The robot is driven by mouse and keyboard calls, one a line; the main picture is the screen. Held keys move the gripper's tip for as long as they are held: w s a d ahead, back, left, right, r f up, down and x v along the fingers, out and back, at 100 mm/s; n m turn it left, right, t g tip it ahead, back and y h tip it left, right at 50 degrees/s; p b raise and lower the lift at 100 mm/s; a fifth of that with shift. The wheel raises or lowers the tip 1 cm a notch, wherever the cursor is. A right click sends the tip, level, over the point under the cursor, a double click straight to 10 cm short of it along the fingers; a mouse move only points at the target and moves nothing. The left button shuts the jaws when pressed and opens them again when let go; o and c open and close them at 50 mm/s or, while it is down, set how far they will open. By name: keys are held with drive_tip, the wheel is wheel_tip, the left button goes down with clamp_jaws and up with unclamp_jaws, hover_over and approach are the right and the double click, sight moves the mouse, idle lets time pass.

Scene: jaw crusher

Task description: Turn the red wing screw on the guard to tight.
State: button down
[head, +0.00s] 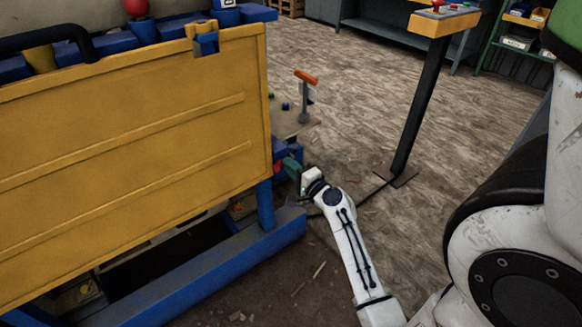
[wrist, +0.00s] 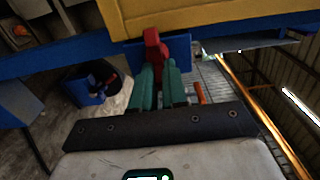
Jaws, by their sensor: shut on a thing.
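The red wing screw (wrist: 153,48) stands out in front of a blue plate (wrist: 178,50) just below the yellow guard's edge in the wrist view. My gripper (wrist: 156,72) has two green fingers shut on the screw, one on either side of its lower part. In the head view the yellow guard (head: 130,150) fills the left side. My gripper (head: 291,167) is at the guard's lower right corner, where the screw is mostly hidden. Whether the screw is tight cannot be told.
A blue frame beam (head: 220,270) runs under the guard, close to my arm. An orange-handled lever (head: 306,78) stands behind the corner. A control panel on a black post (head: 418,100) stands to the right. The floor between them is mostly clear.

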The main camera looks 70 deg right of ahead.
drive_tip(key=c, duration=1.2)
unclamp_jaws()
drive_tip(key=shift+o, duration=0.2)
drive_tip(key=b+v, duration=0.1)
drive_tip(key=v, duration=0.9)
drive_tip(key=shift+s+a, duration=0.2)
drive_tip(key=shift+s, duration=0.15)
